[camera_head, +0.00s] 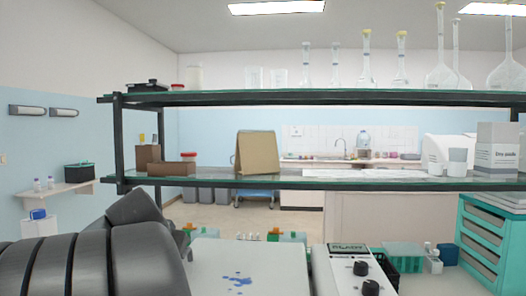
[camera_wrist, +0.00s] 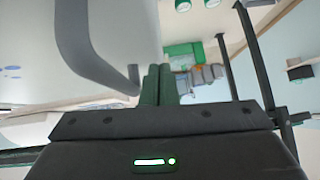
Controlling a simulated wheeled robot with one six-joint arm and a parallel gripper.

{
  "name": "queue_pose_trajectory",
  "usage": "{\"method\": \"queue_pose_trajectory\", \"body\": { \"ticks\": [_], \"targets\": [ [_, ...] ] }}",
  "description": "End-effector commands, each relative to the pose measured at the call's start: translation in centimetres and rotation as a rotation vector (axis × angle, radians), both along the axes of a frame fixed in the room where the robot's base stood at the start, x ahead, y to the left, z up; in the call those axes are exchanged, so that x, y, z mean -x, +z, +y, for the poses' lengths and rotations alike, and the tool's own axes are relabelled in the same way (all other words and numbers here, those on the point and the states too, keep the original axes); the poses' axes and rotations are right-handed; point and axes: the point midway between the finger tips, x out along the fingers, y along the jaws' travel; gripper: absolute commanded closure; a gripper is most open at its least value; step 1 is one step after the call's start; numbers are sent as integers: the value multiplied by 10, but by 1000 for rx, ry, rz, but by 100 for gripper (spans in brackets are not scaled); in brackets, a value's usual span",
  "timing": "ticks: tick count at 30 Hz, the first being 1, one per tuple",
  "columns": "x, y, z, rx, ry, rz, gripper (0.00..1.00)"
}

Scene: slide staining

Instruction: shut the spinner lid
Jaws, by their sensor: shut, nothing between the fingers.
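In the wrist view a large white panel (camera_wrist: 120,30) with a grey curved rim (camera_wrist: 85,50) fills the upper left. My gripper (camera_wrist: 157,72) is shut and empty, its fingertips close beside the rim's end; I cannot tell whether they touch. The head view does not show my fingers.
A two-tier glass shelf (camera_head: 300,97) with dark posts crosses the head view, carrying flasks, beakers and boxes. A dark rack (camera_head: 380,262) and a teal drawer unit (camera_head: 482,240) stand to the right.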

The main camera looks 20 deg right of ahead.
Motion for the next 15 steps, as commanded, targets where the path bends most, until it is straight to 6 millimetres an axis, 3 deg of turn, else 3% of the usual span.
{"method": "queue_pose_trajectory", "body": {
  "ticks": [3,15],
  "targets": [
    [-1,-12,1,0,0,0,100],
    [0,-22,2,-4,-1,11,100]
  ]
}}
